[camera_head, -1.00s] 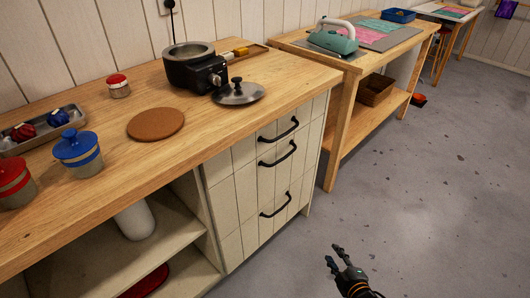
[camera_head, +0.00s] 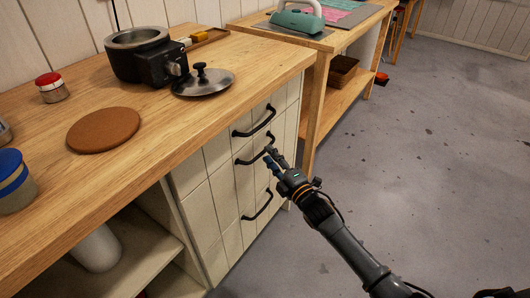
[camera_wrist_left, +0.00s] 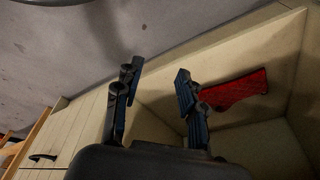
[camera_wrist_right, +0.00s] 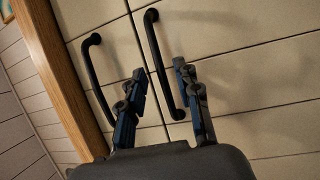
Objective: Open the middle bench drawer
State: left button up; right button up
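The bench front has three pale plank drawers with black bar handles, all closed. The middle drawer (camera_head: 220,179) has its handle (camera_head: 248,161) between the top handle (camera_head: 255,126) and the bottom handle (camera_head: 258,210). My right gripper (camera_head: 270,155) is open at the middle handle's right end. In the right wrist view, the middle handle (camera_wrist_right: 155,55) runs between the spread fingertips (camera_wrist_right: 158,82), and the top handle (camera_wrist_right: 93,70) lies left of them. I cannot tell whether the fingers touch the handle. My left gripper (camera_wrist_left: 155,82) is open and empty, facing the bench's open shelf.
The wooden bench top (camera_head: 150,150) carries a black pot heater (camera_head: 140,60), a lid (camera_head: 203,82), a cork mat (camera_head: 104,130) and jars. A wooden table (camera_head: 320,75) stands beyond the drawers. A red item (camera_wrist_left: 235,90) lies in the shelf. The floor (camera_head: 420,180) at right is clear.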

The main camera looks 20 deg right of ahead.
jog(key=shift+x, duration=1.8)
pick_arm(q)
jog(key=shift+w+r, duration=0.25)
jog(key=shift+r, duration=0.7)
pick_arm(e)
jog(key=shift+s, duration=0.1)
grip_shut()
